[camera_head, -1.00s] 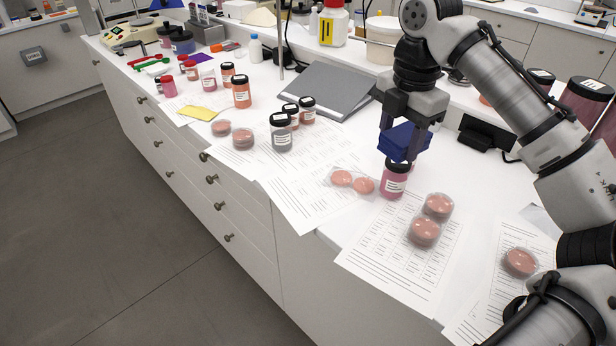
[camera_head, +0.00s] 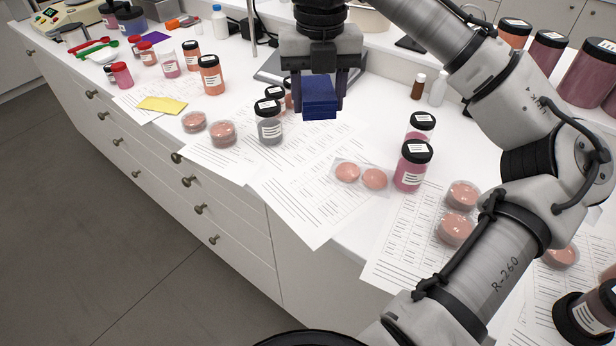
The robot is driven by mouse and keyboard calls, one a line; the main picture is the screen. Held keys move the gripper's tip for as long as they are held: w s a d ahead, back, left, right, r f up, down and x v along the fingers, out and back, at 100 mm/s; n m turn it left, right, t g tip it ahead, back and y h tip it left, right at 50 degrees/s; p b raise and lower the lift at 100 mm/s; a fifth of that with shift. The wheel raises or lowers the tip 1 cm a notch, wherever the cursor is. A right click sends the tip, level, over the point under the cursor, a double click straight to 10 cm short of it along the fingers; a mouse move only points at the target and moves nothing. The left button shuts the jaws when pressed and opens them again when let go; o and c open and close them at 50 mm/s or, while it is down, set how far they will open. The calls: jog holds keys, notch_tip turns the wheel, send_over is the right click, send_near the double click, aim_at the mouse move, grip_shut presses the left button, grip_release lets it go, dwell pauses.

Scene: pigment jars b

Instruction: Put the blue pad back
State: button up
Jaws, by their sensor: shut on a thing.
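The blue pad (camera_head: 319,98) is a small dark blue block. My gripper (camera_head: 320,104) is shut on it, with one finger on each side, and points down. The pad is held up in front of the grey flat folder or laptop-like slab (camera_head: 268,70) at the back of the counter, and appears to be above the surface. The gripper and pad hide part of this slab and part of the small jars behind. A yellow pad (camera_head: 162,105) lies flat on a paper sheet at the left.
A grey-filled jar (camera_head: 269,124) stands left of my gripper. Two pink jars (camera_head: 412,166) stand to the right. Clear dishes with pink discs (camera_head: 360,174) lie on printed sheets (camera_head: 306,212). Orange jars (camera_head: 210,76) stand further left. The counter's front edge drops to drawers.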

aim_at(314, 191)
jog(key=shift+a+f, duration=0.15)
jog(key=shift+f, duration=0.05)
notch_tip(314, 191, down, 20)
jog(key=shift+r+p, duration=0.2)
jog(key=shift+p, duration=0.7)
jog(key=shift+f, duration=0.1)
jog(key=shift+f, duration=0.1)
jog(key=o, duration=0.9)
jog(key=shift+r, duration=0.2)
notch_tip(314, 191, up, 12)
jog(key=shift+b, duration=1)
